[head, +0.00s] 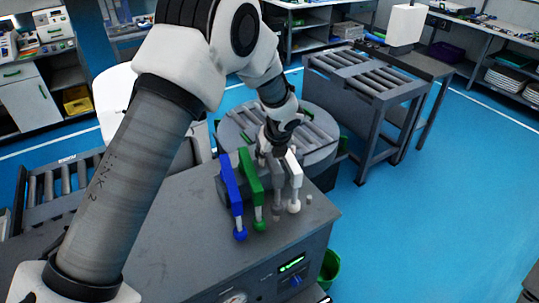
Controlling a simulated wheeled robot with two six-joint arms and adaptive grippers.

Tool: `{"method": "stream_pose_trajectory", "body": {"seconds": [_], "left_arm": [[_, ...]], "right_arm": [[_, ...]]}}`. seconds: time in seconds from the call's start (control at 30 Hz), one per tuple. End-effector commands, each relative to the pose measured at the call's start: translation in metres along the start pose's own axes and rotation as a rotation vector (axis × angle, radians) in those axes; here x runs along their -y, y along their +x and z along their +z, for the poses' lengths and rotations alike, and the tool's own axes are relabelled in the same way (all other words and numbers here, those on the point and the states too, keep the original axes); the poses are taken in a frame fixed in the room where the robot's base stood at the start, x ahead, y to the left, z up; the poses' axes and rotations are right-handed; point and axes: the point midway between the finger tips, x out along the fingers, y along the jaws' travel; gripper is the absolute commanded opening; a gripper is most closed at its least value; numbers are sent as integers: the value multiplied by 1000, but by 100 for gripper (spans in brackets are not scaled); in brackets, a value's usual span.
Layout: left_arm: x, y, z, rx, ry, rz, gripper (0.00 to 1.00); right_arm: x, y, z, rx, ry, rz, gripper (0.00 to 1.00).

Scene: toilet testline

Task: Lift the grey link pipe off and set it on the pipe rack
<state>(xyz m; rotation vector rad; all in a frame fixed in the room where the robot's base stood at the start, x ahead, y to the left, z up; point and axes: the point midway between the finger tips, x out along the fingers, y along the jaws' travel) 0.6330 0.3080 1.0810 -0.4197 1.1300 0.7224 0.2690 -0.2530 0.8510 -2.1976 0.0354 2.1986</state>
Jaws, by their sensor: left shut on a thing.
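The grey link pipe (277,182) stands between a green pipe (250,172) and a white pipe (293,170) at the back of the grey test machine (190,245). My left gripper (272,153) is at its top end, shut on the grey link pipe. The fingers are small and partly hidden by the wrist. I cannot tell whether the pipe's lower end touches the machine. I cannot make out for sure which thing is the pipe rack. My right gripper is not in view.
A blue pipe (231,190) stands left of the green one, close by. A round roller table (318,150) lies just behind the pipes. A roller conveyor (365,75) stands beyond. A green bin (330,266) is right of the machine. The blue floor at right is clear.

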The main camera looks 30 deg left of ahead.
Motion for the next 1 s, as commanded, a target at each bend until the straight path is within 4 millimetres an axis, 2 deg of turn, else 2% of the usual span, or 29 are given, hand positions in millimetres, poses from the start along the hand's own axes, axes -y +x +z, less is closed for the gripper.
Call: {"method": "stream_pose_trajectory", "body": {"seconds": [1.0], "left_arm": [[1,19,-8,1,0,0,0]], "right_arm": [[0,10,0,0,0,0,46]]}}
